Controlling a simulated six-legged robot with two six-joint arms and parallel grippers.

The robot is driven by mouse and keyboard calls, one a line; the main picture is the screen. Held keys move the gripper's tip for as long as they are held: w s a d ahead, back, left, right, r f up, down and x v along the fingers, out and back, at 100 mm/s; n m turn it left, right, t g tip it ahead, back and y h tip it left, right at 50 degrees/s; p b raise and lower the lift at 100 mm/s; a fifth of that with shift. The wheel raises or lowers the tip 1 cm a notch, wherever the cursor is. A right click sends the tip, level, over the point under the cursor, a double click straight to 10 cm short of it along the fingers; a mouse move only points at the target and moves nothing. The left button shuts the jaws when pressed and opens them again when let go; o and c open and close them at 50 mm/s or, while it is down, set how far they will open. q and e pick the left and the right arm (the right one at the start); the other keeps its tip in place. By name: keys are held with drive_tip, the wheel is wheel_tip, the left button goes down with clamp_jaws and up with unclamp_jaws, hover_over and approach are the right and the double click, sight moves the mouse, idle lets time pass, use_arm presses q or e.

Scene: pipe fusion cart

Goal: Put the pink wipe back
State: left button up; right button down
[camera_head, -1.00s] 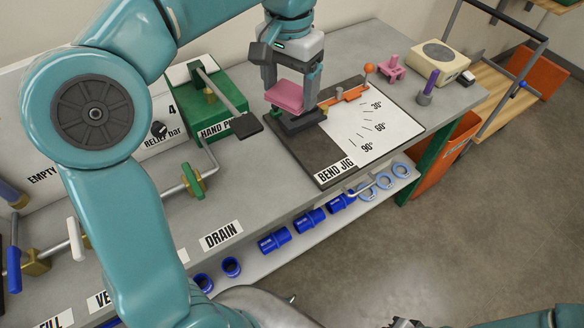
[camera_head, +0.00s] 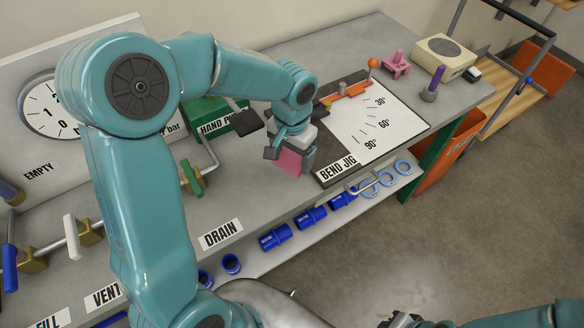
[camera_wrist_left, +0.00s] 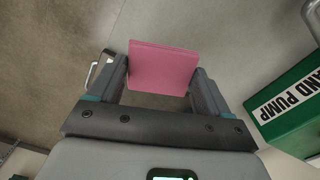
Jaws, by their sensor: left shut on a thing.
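The pink wipe (camera_head: 288,161) is a flat pink block held in my left gripper (camera_head: 294,165). The gripper is over the front part of the bench, just left of the bend jig board. In the left wrist view the wipe (camera_wrist_left: 163,68) sits between the two fingers of the left gripper (camera_wrist_left: 160,85), which are shut on it. I cannot tell whether the wipe touches the bench top. At the bottom right of the head view a dark part of my right arm's end (camera_head: 410,321) shows, but its fingers cannot be made out.
The bend jig (camera_head: 385,132) lies right of the wipe, with an orange-knobbed lever. The green hand pump (camera_head: 212,112) stands behind left. A pink stand (camera_head: 396,65), a purple-handled tool (camera_head: 433,84) and a beige box (camera_head: 446,56) stand far right. Blue fittings (camera_head: 275,237) lie on the lower shelf.

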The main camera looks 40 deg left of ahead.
sight(293, 178)
use_arm(q)
drive_tip(key=shift+w+f, duration=0.2)
drive_tip(key=shift+f, duration=0.9)
drive_tip(key=f, duration=0.3)
drive_tip(key=shift+s+f, duration=0.2)
drive_tip(key=shift+w+f, duration=0.2)
drive_tip(key=shift+f, duration=0.2)
drive_tip(key=shift+s, duration=0.1)
drive_tip(key=shift+f, duration=0.1)
drive_tip(key=o, duration=0.9)
drive_tip(key=shift+o, duration=0.2)
drive_tip(key=shift+r, duration=0.4)
wheel_tip(293, 178, up, 12)
drive_tip(key=shift+f, duration=0.15)
